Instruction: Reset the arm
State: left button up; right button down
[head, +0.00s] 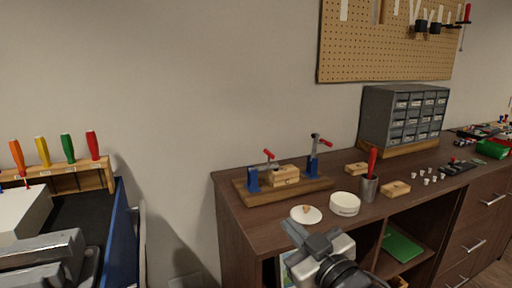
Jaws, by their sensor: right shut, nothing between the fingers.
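My right gripper (302,236) is at the bottom centre of the head view, in front of the near edge of the brown cabinet (232,218). Its dark fingers are shut with nothing between them. They point up and to the left, just below a round white dish (306,215) in the picture. I cannot tell the gap to the cabinet. My left gripper is not in view.
A wooden clamp jig (318,186), white round tin (344,204), metal cup (368,189) and drawer unit (405,115) stand on the cabinet. A screwdriver rack (70,181) and grey metal equipment (45,252) are at left. A floor gap separates the two sides.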

jog(key=s+d+f+m+g+h, duration=0.2)
jog(key=s+d+f+m+g, duration=0.1)
jog(key=s+f, duration=0.7)
jog(key=s+d+f+m+g+h+p, duration=0.1)
jog(key=s+d+f+m+g+h, duration=0.1)
jog(key=s+f, duration=0.9)
notch_tip(320, 180, down, 3)
jog(key=shift+d+r+m+g+h, duration=0.15)
jog(key=shift+d+m+g+h, duration=0.3)
jog(key=shift+d+m, duration=0.4)
jog(key=shift+s+d, duration=0.15)
